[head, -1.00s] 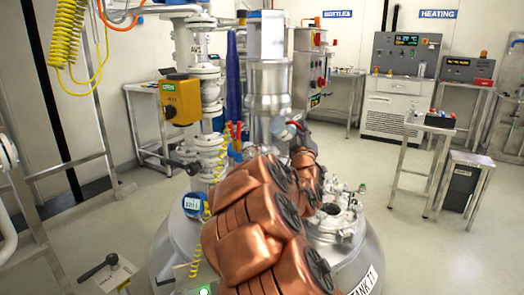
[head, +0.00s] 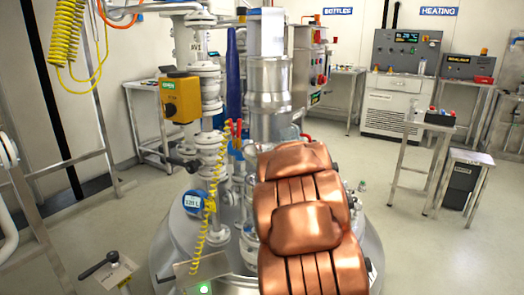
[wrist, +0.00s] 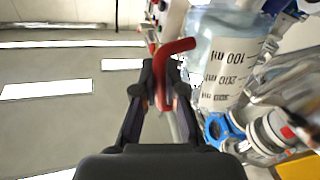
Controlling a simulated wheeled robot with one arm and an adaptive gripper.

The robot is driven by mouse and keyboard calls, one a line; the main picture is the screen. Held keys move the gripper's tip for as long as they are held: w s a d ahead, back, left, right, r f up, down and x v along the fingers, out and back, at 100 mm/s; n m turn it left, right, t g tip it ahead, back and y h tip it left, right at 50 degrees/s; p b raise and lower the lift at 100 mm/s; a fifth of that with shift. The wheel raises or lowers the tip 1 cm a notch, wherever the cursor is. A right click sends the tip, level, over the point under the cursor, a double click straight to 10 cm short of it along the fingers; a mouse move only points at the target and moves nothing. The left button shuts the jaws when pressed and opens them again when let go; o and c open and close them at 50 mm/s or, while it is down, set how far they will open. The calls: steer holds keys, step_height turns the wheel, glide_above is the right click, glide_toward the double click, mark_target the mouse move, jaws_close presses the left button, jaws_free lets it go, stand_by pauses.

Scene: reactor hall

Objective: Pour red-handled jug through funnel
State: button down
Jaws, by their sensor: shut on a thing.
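The clear jug (wrist: 225,60) with black ml marks is at the upper right of the wrist view, beside my gripper. My gripper (wrist: 163,95) is shut on the jug's red handle (wrist: 176,50). In the head view my copper-coloured arm hides the gripper and most of the jug. A small clear part of the jug (head: 288,132) shows above the arm, over the tank. I cannot make out the funnel in either view, nor any liquid leaving the jug.
A yellow box (head: 181,99) and a tall steel column (head: 268,90) stand near the arm. A small table (head: 430,123) stands at right, with open floor between.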

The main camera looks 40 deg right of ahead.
steer(key=f, duration=0.2)
steer(key=f+m, duration=0.1)
steer(key=shift+s+d+f, duration=0.1)
steer(key=shift+s+d, duration=0.05)
steer(key=shift+d, duration=0.15)
steer(key=shift+s+d+f+m+g+y, duration=0.1)
steer(key=shift+d+f+m+g+y, duration=0.15)
steer(key=shift+m, duration=0.2)
steer(key=shift+d+f+m+g+y, duration=0.15)
steer(key=shift+f+m+y, duration=0.15)
steer(key=shift+m, duration=0.15)
steer(key=shift+f, duration=0.15)
stand_by(0.6)
